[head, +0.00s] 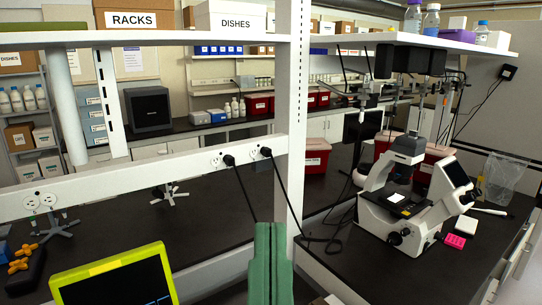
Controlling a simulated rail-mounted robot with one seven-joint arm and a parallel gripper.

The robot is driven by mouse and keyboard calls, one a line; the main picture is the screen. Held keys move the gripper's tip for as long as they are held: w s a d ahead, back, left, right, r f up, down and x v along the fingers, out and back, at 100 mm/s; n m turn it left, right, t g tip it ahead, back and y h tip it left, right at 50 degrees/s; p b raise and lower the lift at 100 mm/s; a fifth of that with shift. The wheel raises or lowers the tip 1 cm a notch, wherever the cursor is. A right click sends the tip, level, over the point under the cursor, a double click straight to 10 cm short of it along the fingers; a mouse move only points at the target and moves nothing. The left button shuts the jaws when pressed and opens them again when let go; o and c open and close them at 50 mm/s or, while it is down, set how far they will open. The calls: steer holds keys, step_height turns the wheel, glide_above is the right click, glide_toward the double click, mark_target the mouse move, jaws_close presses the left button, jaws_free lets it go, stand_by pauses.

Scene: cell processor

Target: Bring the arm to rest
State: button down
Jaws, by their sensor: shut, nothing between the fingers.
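My gripper (270,228) shows as two green fingers rising from the bottom edge of the head view, a little right of its middle. The fingers stand upright and pressed together, shut, with nothing between them. Their tips are in front of the base of the white upright post (296,120). The rest of my arm is below the picture and hidden.
A yellow-framed screen (112,277) is at the lower left. Black benches (205,215) with power cords lie behind the gripper. A white microscope (412,205) stands on the right bench, a pink rack (455,241) beside it. A shelf (150,38) crosses above.

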step_height(320, 180, up, 20)
steer(key=p, duration=1.6)
steer(key=shift+a+r, duration=0.15)
steer(key=shift+r, duration=0.1)
